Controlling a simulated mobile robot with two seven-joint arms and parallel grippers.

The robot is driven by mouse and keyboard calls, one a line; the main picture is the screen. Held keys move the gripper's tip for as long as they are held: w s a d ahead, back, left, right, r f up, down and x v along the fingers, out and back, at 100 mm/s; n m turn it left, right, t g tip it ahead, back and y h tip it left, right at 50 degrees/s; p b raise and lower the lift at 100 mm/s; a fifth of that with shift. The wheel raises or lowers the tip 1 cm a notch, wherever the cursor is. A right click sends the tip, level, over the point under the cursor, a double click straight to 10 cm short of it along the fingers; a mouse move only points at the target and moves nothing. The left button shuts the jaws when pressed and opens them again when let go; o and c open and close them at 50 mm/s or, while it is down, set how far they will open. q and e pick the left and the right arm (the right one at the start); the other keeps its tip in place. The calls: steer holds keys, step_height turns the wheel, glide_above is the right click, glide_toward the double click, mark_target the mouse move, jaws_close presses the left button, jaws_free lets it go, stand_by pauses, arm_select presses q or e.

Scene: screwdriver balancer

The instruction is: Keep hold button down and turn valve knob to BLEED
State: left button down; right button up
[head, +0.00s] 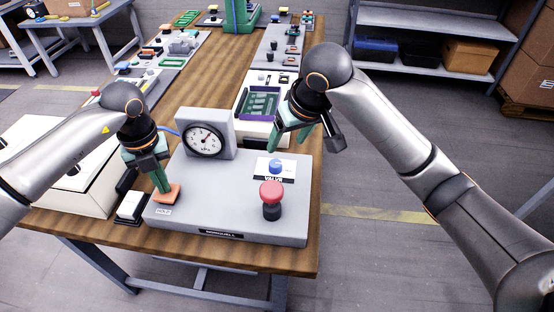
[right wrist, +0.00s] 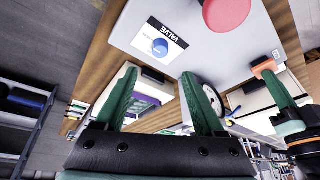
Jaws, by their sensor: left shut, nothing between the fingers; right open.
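A grey box (head: 215,215) on the bench carries an orange hold button (head: 172,195) at its front left and a blue valve knob (head: 276,166) on a white VALVE plate at its right. My left gripper (head: 163,190) is shut, fingertips down at the hold button and apparently touching it; whether it is pressed in is hard to tell. My right gripper (head: 288,142) is open and empty, behind and above the valve knob. In the right wrist view the knob (right wrist: 160,47) lies beyond the open fingertips (right wrist: 160,78), not between them. The plate's position markings are too small to read.
A red mushroom button (head: 271,189) stands just in front of the valve knob. A round dial gauge (head: 205,139) rises at the box's back left. A tray with a green board (head: 262,103) lies behind. The bench's right edge is close to the box.

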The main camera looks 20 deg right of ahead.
mark_target(276, 163)
steer(key=x, duration=1.1)
steer(key=shift+f, duration=0.15)
jaws_close()
